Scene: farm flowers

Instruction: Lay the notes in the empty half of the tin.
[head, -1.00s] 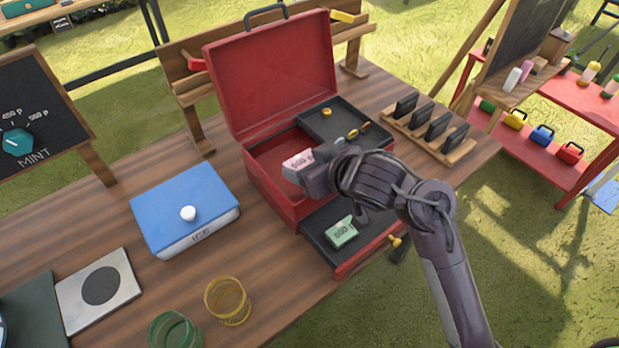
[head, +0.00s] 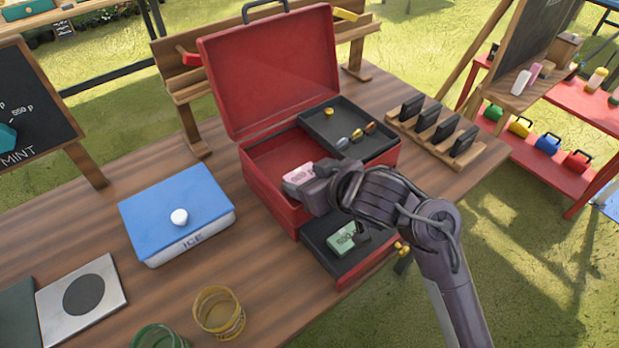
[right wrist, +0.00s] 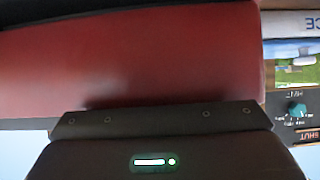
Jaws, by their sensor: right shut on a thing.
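The red tin (head: 262,190) stands open on the table, its lid tilted up at the back. Its left half (head: 270,160) shows a bare red floor where I can see it. Its right half holds a dark tray (head: 370,148) with several coins. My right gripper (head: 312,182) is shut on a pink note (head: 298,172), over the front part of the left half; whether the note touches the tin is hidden. A green note (head: 343,238) lies in the pulled-out front drawer (head: 318,232). A red surface (right wrist: 150,60) fills much of the right wrist view. My left gripper is out of view.
A blue ice box (head: 180,205) with a white knob is left of the tin. A wooden rack of dark cards (head: 440,140) is at right. Two glasses (head: 218,312) and a metal plate (head: 82,300) are at front left. Bare table lies between.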

